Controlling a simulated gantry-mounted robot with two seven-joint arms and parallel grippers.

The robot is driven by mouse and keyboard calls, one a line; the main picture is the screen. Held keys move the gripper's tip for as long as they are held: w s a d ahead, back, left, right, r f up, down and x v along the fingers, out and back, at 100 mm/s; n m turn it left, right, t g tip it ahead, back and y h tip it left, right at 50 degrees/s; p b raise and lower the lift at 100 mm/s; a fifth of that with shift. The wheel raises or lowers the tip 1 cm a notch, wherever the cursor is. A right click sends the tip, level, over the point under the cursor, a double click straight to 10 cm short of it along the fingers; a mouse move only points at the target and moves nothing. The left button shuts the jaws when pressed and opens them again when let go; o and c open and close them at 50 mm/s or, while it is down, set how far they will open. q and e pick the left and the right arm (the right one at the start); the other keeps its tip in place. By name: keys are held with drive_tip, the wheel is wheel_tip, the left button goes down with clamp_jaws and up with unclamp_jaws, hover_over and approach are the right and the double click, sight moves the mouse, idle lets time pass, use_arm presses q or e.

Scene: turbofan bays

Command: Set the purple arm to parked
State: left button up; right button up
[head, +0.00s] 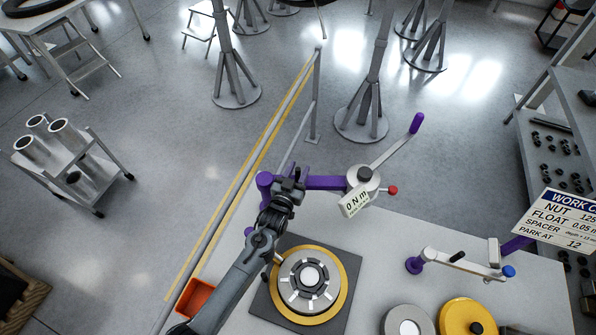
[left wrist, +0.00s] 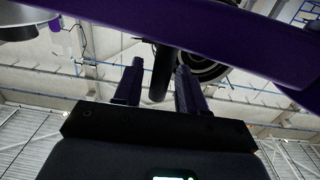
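The purple arm (head: 325,183) reaches right from a purple joint (head: 265,182) over the grey bench. It ends in a grey hub (head: 362,180) with a "0 N m" tag (head: 356,199), a red knob (head: 392,190) and a grey lever with a purple handle (head: 416,123). My left gripper (head: 290,184) is at the arm's left part. In the left wrist view a purple bar (left wrist: 200,28) crosses close in front. The gripper's two fingers (left wrist: 160,88) stand apart with a dark cylinder (left wrist: 161,72) between them; contact is unclear. My right gripper is not in view.
A round ringed fixture (head: 310,278) lies below the arm, beside an orange bin (head: 195,297). A white lever arm with a blue knob (head: 508,271) stands right. A sign (head: 565,218) reads "PARK AT 12". A rail post (head: 316,95) rises behind; floor beyond is mostly open.

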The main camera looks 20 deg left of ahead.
use_arm(q)
drive_tip(key=s+b, duration=0.1)
drive_tip(key=s, duration=0.9)
drive_tip(key=shift+s, duration=0.4)
drive_tip(key=shift+a, duration=0.1)
drive_tip(key=s+a+r+g+p, duration=0.1)
drive_tip(key=s+g, duration=0.3)
drive_tip(key=s, duration=0.5)
drive_tip(key=s+r+m+g+p, duration=0.1)
drive_tip(key=s+r+g+p, duration=0.2)
drive_tip(key=s, duration=0.7)
drive_tip(key=s+a+r+g+p, duration=0.1)
drive_tip(key=s+r+g+p, duration=0.1)
drive_tip(key=s+g, duration=0.5)
drive_tip(key=shift+s+a+r+m+p, duration=0.35)
drive_tip(key=shift+s+p, duration=0.5)
drive_tip(key=shift+s, duration=0.3)
